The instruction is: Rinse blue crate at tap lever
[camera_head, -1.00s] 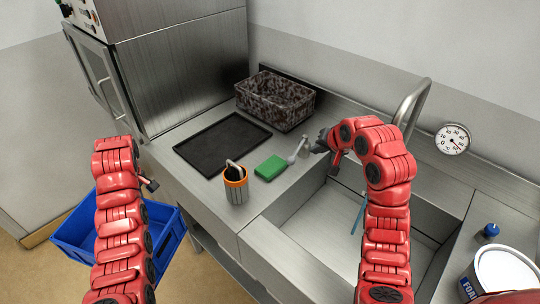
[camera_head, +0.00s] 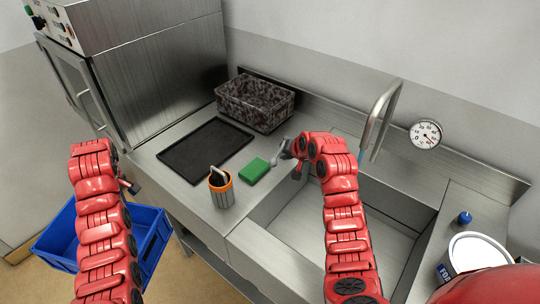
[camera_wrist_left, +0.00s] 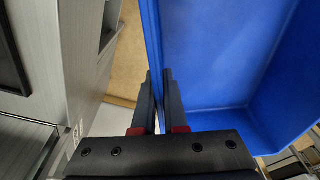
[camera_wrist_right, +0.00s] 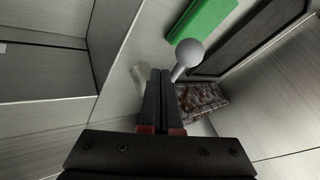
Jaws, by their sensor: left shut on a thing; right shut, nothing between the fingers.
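The blue crate (camera_head: 152,222) hangs low at the left, beside the counter and partly hidden by my left arm. My left gripper (camera_head: 132,187) is shut on its wall; the crate (camera_wrist_left: 215,60) fills the right of the left wrist view. The tap lever (camera_head: 276,158), grey with a ball knob (camera_wrist_right: 189,52), stands at the sink's left back corner. My right gripper (camera_wrist_right: 160,78) is shut and empty close beside the lever; whether they touch I cannot tell. The curved tap spout (camera_head: 381,112) rises behind the sink (camera_head: 395,215). A thin blue streak (camera_head: 363,140) shows below it.
Left of the sink are a green sponge (camera_head: 254,170), an orange-rimmed cup (camera_head: 221,190), a black tray (camera_head: 205,150) and a speckled bin (camera_head: 255,105). A dryer hood (camera_head: 150,75) stands behind left. A white tub (camera_head: 480,255) is at the right.

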